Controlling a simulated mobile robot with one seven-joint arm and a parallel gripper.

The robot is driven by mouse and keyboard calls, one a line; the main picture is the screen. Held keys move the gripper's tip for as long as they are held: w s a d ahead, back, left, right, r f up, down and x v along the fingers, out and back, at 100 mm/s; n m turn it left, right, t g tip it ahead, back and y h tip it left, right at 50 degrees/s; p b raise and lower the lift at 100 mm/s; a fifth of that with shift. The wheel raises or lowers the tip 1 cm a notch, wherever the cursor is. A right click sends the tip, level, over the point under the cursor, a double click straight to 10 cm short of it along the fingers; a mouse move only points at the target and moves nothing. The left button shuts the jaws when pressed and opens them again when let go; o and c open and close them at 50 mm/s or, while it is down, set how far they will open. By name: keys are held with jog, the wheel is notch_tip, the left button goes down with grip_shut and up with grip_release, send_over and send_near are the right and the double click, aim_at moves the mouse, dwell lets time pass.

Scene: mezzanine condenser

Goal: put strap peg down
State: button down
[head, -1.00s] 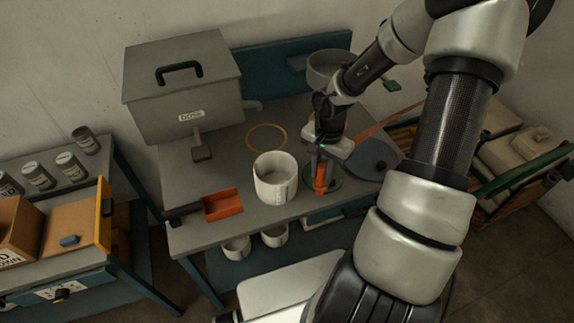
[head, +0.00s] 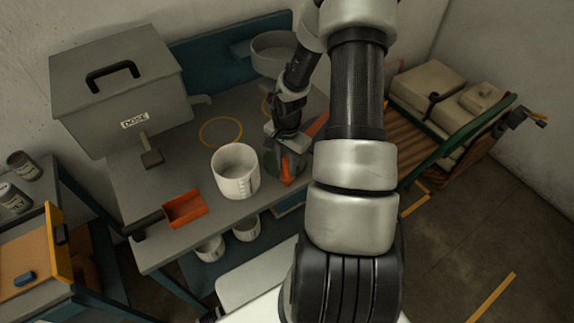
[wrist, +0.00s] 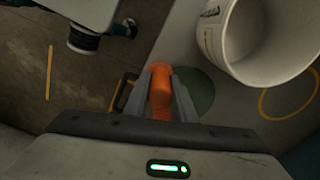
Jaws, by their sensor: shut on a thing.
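The strap peg is orange and stands between the fingers of my gripper (wrist: 160,98) in the wrist view, where the peg (wrist: 160,80) shows its rounded end. My gripper is shut on it. In the head view my gripper (head: 287,160) points down at the right part of the grey bench, and the orange peg (head: 287,174) hangs below it, partly hidden by the fingers. A dark green disc (wrist: 200,92) lies on the bench beside the peg in the wrist view. I cannot tell whether the peg touches any surface.
A white measuring bucket (head: 236,172) stands on the bench just left of my gripper. An orange tray (head: 185,208) is at the bench's front left. A yellow ring (head: 221,133) marks clear bench top behind the bucket. A strapped cart (head: 440,120) stands at the right.

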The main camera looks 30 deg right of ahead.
jog(key=c, duration=1.5)
grip_release()
jog(key=shift+f, duration=0.1)
